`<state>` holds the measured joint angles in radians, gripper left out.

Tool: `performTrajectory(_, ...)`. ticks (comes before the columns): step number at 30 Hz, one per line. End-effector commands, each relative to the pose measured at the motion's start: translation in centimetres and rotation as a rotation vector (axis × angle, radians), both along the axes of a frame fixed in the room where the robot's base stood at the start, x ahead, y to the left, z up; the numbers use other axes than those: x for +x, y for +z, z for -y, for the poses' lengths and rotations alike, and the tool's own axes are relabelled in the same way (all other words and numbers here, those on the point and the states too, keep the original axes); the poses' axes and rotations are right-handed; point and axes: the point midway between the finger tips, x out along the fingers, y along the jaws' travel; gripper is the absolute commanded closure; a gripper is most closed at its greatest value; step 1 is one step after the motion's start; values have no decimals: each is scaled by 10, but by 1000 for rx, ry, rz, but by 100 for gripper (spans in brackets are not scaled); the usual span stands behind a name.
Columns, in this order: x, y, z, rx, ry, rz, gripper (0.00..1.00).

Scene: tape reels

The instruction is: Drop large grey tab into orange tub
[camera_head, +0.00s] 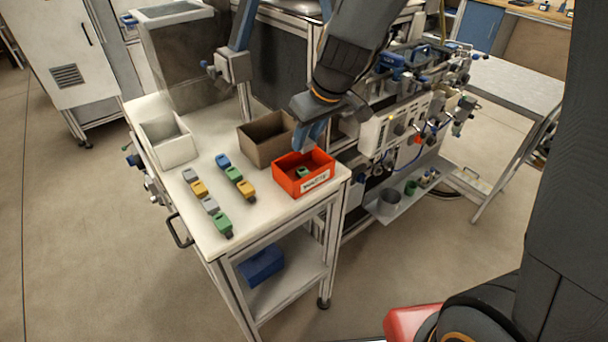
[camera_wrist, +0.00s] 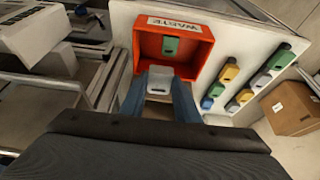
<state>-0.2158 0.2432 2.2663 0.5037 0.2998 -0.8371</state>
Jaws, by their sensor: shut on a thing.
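My gripper (camera_head: 308,142) is above the orange tub (camera_head: 318,181), near its back side in the head view. In the wrist view its blue fingers (camera_wrist: 160,98) are shut on a grey tab (camera_wrist: 160,79), which overlaps the near edge of the orange tub (camera_wrist: 146,44) in the picture. The tab appears held above the tub; its exact height is unclear. The held tab cannot be made out in the head view. A green tab (camera_wrist: 170,46) lies inside the tub, and it also shows in the head view (camera_head: 302,172).
Several grey, yellow, green and blue tabs stand in two rows left of the tub, including a grey one (camera_head: 210,205) and a yellow one (camera_head: 245,188). A brown box (camera_head: 254,153) stands behind the tub. A white bin (camera_head: 176,156) stands at the bench's left.

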Motion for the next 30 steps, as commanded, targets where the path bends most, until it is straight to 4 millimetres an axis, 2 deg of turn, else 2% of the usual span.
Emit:
performTrajectory(1,1,-10,0,0,-2,-1,92)
performTrajectory(6,0,-24,0,0,-1,-1,92)
performTrajectory(16,0,-26,0,0,-1,0,92)
performTrajectory(17,0,-26,0,0,-1,0,68)
performTrajectory(20,0,-26,0,0,-1,0,51)
performTrajectory(30,0,-24,1,0,0,1,50)
